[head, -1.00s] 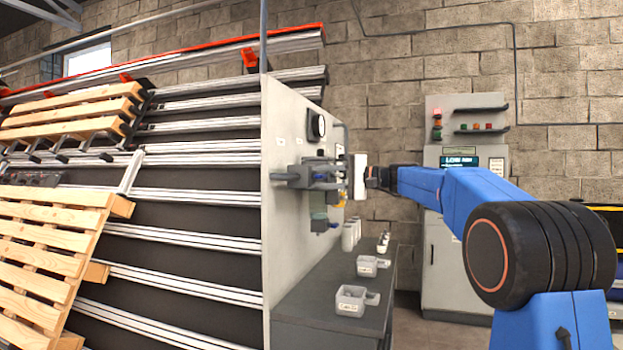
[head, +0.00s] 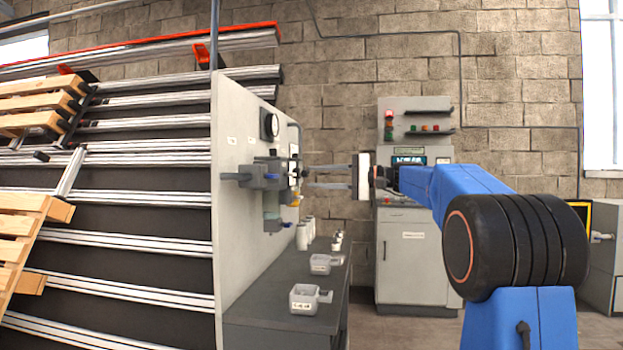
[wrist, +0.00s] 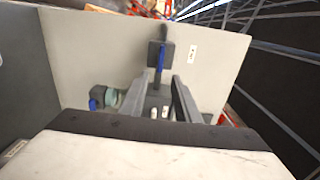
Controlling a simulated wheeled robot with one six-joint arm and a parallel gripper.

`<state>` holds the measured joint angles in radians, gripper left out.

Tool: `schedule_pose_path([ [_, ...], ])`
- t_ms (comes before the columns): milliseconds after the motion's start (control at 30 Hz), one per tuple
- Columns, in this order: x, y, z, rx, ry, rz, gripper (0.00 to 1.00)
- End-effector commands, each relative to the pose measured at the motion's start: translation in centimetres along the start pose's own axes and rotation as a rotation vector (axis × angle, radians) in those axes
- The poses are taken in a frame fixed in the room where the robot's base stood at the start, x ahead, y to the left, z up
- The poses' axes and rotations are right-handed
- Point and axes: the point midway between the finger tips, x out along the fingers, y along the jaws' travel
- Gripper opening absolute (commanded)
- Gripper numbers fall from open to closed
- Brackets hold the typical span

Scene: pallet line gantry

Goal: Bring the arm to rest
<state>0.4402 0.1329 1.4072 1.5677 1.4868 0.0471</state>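My blue arm reaches left across the head view from its dark round joint. My gripper (head: 309,177) is at its end, pointing at the valve unit (head: 268,183) on the grey panel (head: 238,200). The two fingers are apart with nothing seen between them, and the tips are just right of the unit. In the wrist view my gripper (wrist: 158,84) also shows two separated fingers, with the valve unit (wrist: 155,55) and its blue lever beyond them. The exact gap between fingertips and unit is hard to tell.
Below the gripper a dark bench (head: 265,320) holds a near grey bin (head: 303,300), a farther bin (head: 320,264) and white containers (head: 302,237). A control cabinet (head: 405,260) stands behind the arm. Wooden pallets (head: 20,225) lean on the rack at left.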

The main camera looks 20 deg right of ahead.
Motion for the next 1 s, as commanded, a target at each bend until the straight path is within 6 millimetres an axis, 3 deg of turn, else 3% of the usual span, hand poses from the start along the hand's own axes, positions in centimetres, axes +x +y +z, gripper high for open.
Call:
schedule_pose_path([
  [400,0.0,0.0,0.0,0.0,0.0,0.0,0.29],
  [533,0.5,0.6,1.0,-0.001,0.002,0.026,0.29],
  [667,1.5,2.9,4.1,-0.004,0.008,0.116,0.29],
  [833,2.5,8.2,10.0,-0.021,0.017,0.295,0.29],
  [1000,2.0,13.9,15.9,-0.061,0.023,0.476,0.29],
])
